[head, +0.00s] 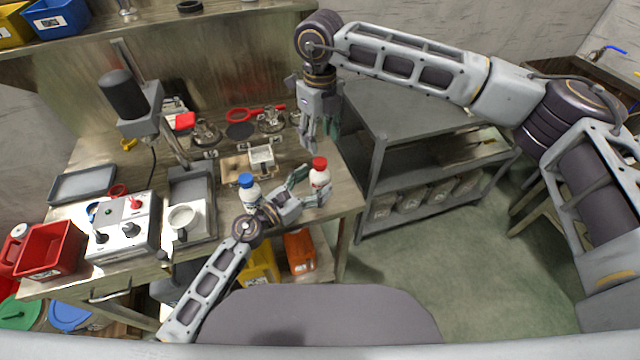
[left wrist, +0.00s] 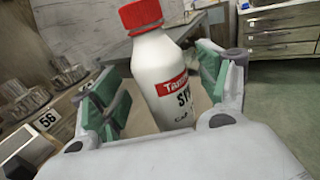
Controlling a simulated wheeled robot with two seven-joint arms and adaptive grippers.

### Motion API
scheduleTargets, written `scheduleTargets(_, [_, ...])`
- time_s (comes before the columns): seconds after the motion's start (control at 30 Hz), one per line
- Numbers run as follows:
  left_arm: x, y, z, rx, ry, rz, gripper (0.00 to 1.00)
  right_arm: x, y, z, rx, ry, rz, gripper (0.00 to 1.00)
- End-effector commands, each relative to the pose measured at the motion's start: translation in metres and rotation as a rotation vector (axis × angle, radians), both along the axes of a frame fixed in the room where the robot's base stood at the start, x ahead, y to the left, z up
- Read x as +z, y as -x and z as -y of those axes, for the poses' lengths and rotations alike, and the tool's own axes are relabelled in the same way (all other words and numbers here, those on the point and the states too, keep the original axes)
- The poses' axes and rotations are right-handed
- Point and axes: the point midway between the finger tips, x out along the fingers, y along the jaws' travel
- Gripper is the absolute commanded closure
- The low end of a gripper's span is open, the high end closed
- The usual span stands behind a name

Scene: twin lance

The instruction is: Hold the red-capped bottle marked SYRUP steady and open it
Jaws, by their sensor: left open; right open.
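The red-capped bottle (head: 319,177) stands upright near the right end of the bench. In the left wrist view the white bottle (left wrist: 162,80) shows a red label band and lettering starting "SY"; the rest is cut off. Its red cap (left wrist: 141,15) is on. My left gripper (head: 305,187) is open, low beside the bottle, and its green-padded fingers (left wrist: 165,90) stand on either side of the bottle body. My right gripper (head: 318,148) is open and empty, pointing down above and behind the red cap. A blue-capped white bottle (head: 248,189) stands left of my left gripper.
A white switch box (head: 122,232), a grey tray (head: 82,184) and a red bin (head: 48,250) are on the left of the bench. A red-handled tool (head: 255,113) and metal parts lie at the back. A grey shelf cart (head: 420,125) stands right of the bench.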

Motion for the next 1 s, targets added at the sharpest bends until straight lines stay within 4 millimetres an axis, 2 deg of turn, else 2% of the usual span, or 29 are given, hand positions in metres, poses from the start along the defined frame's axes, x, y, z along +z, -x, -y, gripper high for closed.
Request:
scheduleTargets(0.3, [0.000, -0.015, 0.016, 0.001, 0.000, 0.000, 0.24, 0.000, 0.000, 0.000, 0.000, 0.000, 0.000, 0.49])
scheduleTargets(0.7, [0.000, -0.017, 0.018, 0.000, 0.000, 0.000, 0.24, 0.000, 0.000, 0.000, 0.000, 0.000, 0.000, 0.49])
scheduleTargets(1.0, [0.000, -0.017, 0.018, 0.000, -0.001, -0.001, 0.63, 0.000, 0.000, 0.000, 0.000, 0.000, 0.000, 0.49])
